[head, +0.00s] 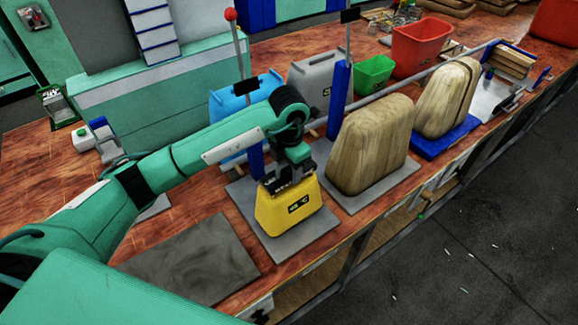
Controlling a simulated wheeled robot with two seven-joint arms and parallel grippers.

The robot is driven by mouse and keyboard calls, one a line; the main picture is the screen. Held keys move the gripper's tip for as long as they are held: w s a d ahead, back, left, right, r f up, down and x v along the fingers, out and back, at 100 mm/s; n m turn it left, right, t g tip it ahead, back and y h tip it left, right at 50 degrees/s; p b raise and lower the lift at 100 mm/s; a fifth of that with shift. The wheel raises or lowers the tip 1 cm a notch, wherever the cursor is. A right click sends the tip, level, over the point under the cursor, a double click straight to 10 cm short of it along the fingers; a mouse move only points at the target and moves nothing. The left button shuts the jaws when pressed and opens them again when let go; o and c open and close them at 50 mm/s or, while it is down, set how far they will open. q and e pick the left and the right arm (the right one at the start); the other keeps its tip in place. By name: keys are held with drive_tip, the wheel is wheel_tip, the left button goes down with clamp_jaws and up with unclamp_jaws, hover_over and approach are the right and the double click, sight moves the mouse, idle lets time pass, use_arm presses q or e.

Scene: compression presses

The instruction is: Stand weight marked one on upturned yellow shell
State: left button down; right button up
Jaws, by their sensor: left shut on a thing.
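The yellow shell (290,217) stands narrow end up on a grey plate (330,239), with a small dark label on its near face. My left gripper (287,186) comes down from above onto the top of the yellow shell and is shut on it. The jaws hide part of the shell's top, and the contact is hard to make out. I cannot pick out a weight marked one. My right gripper is not in view.
A large wooden block (371,143) stands close right of the yellow shell, with another block (442,97) on a blue base beyond. Blue (233,98) and grey (310,82) containers and a blue post (340,98) stand behind. A bare grey plate (190,262) lies at front left.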

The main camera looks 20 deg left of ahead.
use_arm(q)
drive_tip(key=shift+f, duration=0.25)
drive_tip(key=c, duration=0.6)
unclamp_jaws()
drive_tip(key=shift+c, duration=0.2)
drive_tip(key=shift+o, duration=0.4)
drive_tip(key=shift+s+f, duration=0.1)
drive_tip(key=shift+f, duration=0.05)
drive_tip(key=shift+r+b, duration=0.35)
drive_tip(key=shift+b, duration=0.1)
wheel_tip(320, 180, up, 11)
drive_tip(key=b, duration=0.2)
drive_tip(key=shift+r+b, duration=0.2)
drive_tip(key=shift+b, duration=0.15)
drive_tip(key=shift+r, duration=1)
drive_tip(key=shift+d+f, duration=0.1)
